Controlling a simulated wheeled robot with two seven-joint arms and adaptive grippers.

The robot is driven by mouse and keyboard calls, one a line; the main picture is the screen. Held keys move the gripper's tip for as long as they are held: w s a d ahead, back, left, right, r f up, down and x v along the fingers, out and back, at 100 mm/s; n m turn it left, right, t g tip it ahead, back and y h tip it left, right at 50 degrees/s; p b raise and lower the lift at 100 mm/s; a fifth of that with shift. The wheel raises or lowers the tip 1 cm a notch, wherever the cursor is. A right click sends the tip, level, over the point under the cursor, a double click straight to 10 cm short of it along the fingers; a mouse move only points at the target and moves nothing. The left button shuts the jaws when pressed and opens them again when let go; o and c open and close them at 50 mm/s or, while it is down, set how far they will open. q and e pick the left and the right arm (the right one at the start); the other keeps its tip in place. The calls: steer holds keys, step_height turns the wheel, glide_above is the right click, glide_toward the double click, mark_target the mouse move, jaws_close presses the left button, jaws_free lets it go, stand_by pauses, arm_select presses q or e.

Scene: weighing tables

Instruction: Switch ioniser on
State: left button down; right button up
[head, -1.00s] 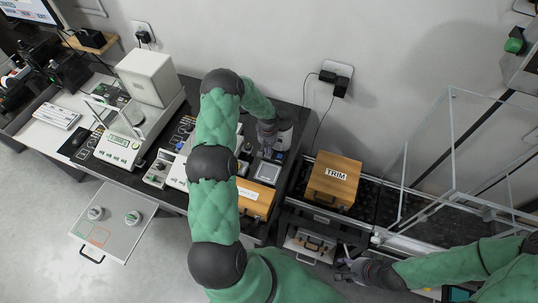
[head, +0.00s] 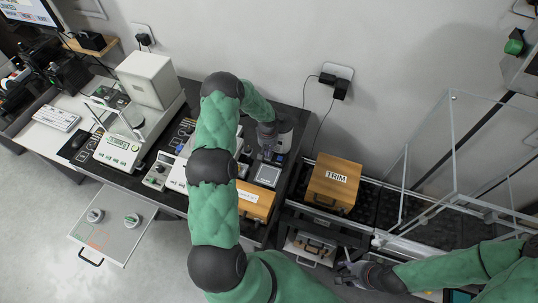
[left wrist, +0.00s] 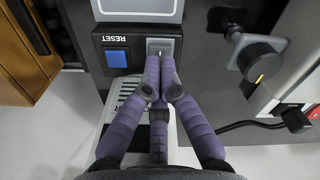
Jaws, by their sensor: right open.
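In the left wrist view a dark panel carries a blue button (left wrist: 117,58) marked RESET and a grey switch (left wrist: 160,45) beside it. My left gripper (left wrist: 160,84) has its fingers drawn together, shut and empty, with the tips at the lower edge of the switch. Whether they touch it I cannot tell, and the fingers hide part of it. In the head view my left gripper (head: 267,146) is over the small device with a grey screen (head: 268,175) at the bench's right end. No ioniser label is readable. My right gripper (head: 350,270) is open and empty at lower right.
A wooden TRIM box (head: 333,184) stands right of the device. A balance (head: 122,145) and a keyboard (head: 56,117) are further left. A clear enclosure (head: 450,150) is at right. A knob (left wrist: 262,60) sits right of the switch. An open drawer (head: 113,225) juts out over the floor.

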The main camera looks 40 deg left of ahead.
arm_select(q)
steer(key=shift+f+b, duration=1)
stand_by(1.1)
steer(key=shift+r, duration=0.15)
steer(key=shift+r+p, duration=0.3)
steer(key=shift+r, duration=0.2)
steer(key=shift+r+p, duration=1)
steer(key=shift+r, duration=1.85)
